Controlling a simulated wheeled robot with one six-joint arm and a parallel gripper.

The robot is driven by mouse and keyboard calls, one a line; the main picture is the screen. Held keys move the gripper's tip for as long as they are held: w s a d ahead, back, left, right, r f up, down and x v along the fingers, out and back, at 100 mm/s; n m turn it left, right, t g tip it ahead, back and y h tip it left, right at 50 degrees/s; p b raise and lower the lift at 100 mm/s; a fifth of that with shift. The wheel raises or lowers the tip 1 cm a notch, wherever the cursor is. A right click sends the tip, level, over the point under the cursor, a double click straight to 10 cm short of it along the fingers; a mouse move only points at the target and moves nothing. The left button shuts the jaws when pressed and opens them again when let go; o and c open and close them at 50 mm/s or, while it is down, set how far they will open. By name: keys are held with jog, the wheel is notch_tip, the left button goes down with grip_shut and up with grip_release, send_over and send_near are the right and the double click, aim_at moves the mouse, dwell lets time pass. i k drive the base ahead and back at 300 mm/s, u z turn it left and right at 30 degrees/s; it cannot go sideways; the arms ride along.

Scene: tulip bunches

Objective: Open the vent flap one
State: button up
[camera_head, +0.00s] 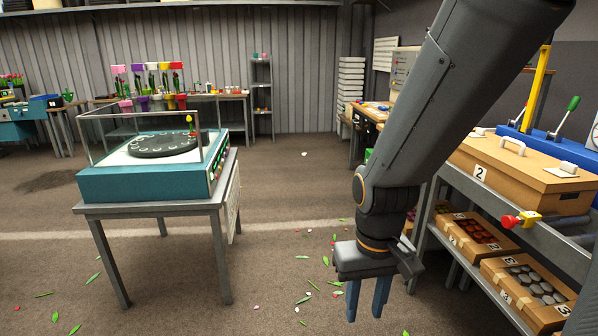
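My gripper (367,300) hangs in the middle right of the view, pointing down over the floor. Its two blue fingers are apart with nothing between them. A tan box (532,172) with a label "2" stands on the top of the grey rack at the right. It has a white handle (512,145) on top and a second pale fitting (563,169) nearer its right end. I cannot make out any flap marked one. My gripper is left of the rack and apart from it. My arm hides part of the rack's left side.
The grey rack (475,192) carries a red and yellow knob (521,219) on its edge and open boxes (527,286) of round pieces below. A table with a teal machine (140,183) stands at the left. Leaves and petals lie on the otherwise clear floor (285,205).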

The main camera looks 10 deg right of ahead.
aim_at(480, 133)
jog(key=z, duration=0.3)
jog(key=i, duration=1.7)
jog(key=z, duration=0.65)
